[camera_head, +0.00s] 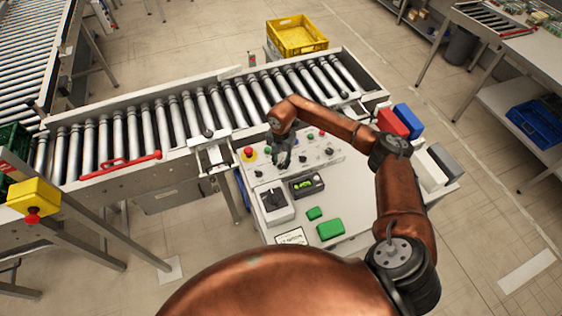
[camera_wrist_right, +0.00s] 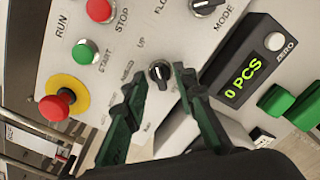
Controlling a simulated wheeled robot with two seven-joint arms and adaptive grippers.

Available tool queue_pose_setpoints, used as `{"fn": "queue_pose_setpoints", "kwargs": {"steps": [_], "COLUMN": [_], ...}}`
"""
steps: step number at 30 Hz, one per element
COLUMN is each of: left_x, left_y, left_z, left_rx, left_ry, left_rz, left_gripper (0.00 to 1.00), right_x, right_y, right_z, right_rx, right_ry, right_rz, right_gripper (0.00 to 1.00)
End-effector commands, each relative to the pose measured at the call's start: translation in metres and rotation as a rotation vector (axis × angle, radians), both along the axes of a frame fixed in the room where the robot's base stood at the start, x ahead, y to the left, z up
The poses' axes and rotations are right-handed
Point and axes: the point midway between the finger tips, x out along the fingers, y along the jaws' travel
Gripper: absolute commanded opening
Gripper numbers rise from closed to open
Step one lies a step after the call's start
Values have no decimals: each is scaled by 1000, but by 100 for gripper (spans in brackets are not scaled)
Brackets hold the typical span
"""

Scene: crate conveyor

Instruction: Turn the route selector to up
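The route selector is a small black knob (camera_wrist_right: 160,73) with a pale pointer mark on the control panel. The label UP is printed just above and left of it in the right wrist view. My right gripper (camera_wrist_right: 162,88) is open, its dark fingers spread either side of the knob; I cannot tell whether they touch it. In the head view my right gripper (camera_head: 283,160) hangs over the middle of the panel (camera_head: 340,151) and seems to cover the selector. My left gripper is not in view.
A red emergency button (camera_wrist_right: 57,105), green START button (camera_wrist_right: 85,52), red STOP button (camera_wrist_right: 99,9) and MODE knob (camera_wrist_right: 206,4) surround the selector. A counter (camera_wrist_right: 245,75) reads 0 PCS. The roller conveyor (camera_head: 205,105) runs behind the panel. Green blocks (camera_head: 329,229) lie in front.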

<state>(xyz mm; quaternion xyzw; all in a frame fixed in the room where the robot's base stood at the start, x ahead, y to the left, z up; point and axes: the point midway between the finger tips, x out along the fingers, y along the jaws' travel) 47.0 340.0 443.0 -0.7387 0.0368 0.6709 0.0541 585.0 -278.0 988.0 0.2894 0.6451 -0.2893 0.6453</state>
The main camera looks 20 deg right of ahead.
Motion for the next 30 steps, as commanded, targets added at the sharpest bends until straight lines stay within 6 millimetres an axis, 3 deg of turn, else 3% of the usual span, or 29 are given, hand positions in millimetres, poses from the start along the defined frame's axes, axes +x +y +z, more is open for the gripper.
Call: {"fn": "queue_pose_setpoints", "kwargs": {"steps": [10, 24, 30], "left_x": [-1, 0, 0], "left_y": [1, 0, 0], "left_z": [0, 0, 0], "left_rx": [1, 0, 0], "left_ry": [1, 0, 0], "left_rz": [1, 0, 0], "left_gripper": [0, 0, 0], "right_x": [1, 1, 0], "right_y": [0, 0, 0], "right_z": [10, 99, 117], "right_rx": [1, 0, -1], "right_ry": [-2, -3, -1], "right_rz": [1, 1, 0], "right_gripper": [25, 25, 25]}}
